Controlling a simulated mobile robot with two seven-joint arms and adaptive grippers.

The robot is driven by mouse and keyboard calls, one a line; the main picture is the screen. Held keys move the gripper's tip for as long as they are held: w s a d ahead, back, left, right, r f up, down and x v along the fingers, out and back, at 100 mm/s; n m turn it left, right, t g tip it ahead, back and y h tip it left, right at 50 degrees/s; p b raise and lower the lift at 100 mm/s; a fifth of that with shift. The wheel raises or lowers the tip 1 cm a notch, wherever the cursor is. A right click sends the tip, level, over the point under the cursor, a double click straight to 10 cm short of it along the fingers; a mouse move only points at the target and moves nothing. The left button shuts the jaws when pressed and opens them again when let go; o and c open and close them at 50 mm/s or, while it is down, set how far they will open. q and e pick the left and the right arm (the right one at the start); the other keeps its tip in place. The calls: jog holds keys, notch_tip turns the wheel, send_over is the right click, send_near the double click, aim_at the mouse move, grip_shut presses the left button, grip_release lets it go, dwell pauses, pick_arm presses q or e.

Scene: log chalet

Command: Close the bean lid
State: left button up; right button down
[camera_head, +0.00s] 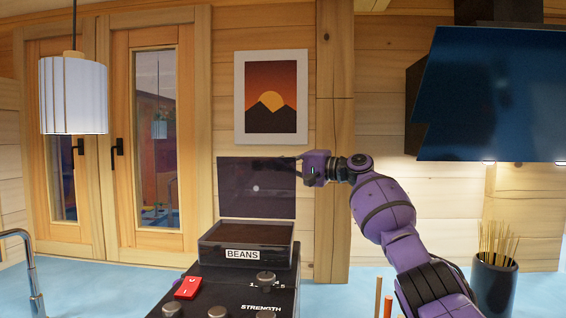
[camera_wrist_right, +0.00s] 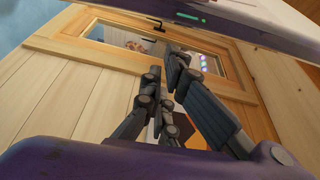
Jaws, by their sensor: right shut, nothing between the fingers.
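The bean lid (camera_head: 237,197) is a dark see-through panel standing upright at the back of the bean box (camera_head: 207,250), which is labelled BEANS. The box is open at the top and holds dark contents. My right gripper (camera_head: 285,167) reaches in from the right at the lid's upper right corner, fingers pointing left. The fingers look dark against the lid, and I cannot tell whether they touch it. In the right wrist view the gripper fingers (camera_wrist_right: 165,72) are shut and empty. My left gripper is not in view.
The machine (camera_head: 236,290) below the box has knobs and a red switch (camera_head: 188,288). A dark pot of sticks (camera_head: 494,280) stands on the blue counter (camera_head: 345,290) at right. A dark hood (camera_head: 490,95) hangs upper right; a lamp (camera_head: 73,95) hangs at left.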

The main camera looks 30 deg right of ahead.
aim_at(274, 166)
pick_arm(q)
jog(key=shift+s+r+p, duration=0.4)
jog(key=shift+p, duration=0.2)
pick_arm(e)
jog(key=shift+s+a+f, duration=0.1)
jog(key=shift+s+a, duration=0.35)
jog(key=shift+s, duration=0.15)
jog(key=shift+s+a, duration=0.4)
jog(key=shift+s, duration=0.2)
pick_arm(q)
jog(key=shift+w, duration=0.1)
pick_arm(e)
jog(key=shift+w+a, duration=0.1)
